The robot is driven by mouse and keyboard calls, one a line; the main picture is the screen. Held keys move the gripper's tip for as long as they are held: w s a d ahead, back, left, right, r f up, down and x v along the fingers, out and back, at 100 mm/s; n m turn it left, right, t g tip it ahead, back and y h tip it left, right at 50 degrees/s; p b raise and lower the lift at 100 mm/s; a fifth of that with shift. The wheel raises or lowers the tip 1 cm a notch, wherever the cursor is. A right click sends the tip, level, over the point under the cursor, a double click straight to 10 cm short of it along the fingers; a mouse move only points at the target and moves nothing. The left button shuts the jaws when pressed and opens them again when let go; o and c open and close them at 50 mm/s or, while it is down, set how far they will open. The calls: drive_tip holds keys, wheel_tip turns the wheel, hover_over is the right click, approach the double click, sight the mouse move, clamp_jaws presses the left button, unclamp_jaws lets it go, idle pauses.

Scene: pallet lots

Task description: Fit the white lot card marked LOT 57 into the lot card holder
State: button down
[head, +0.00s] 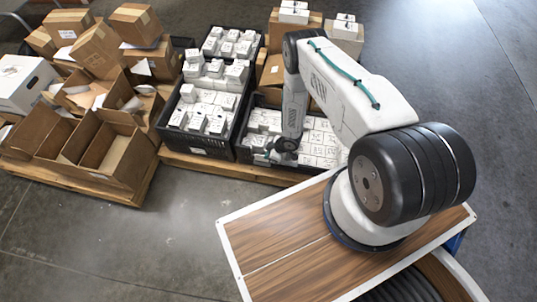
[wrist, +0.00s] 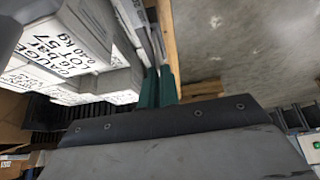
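My gripper (head: 272,153) is low at the front of the right-hand black crate (head: 243,148). In the wrist view its two teal fingers (wrist: 158,86) are close together. A thin pale card (wrist: 137,25), seen almost edge-on, runs up from between them; its marking cannot be read at this angle. White cartons (wrist: 62,45) stand left of the fingers, one printed GAUGE and LOT 57. I cannot make out the lot card holder in either view; the gripper and card cover part of the crate front.
The crates stand on a wooden pallet (head: 232,170), whose wood also shows in the wrist view (wrist: 167,35). Another black crate (head: 200,140) of white cartons is to the left. Open cardboard boxes (head: 113,152) fill the left pallet. Bare floor (head: 180,225) lies in front.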

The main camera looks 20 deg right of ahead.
sight(268, 162)
drive_tip(key=shift+f, duration=1.6)
drive_tip(key=c, duration=1.6)
unclamp_jaws()
drive_tip(key=shift+o, duration=0.2)
drive_tip(key=v, duration=0.7)
drive_tip(key=shift+s+d+r, duration=0.15)
drive_tip(key=shift+d+r, duration=0.05)
drive_tip(key=shift+r, duration=0.15)
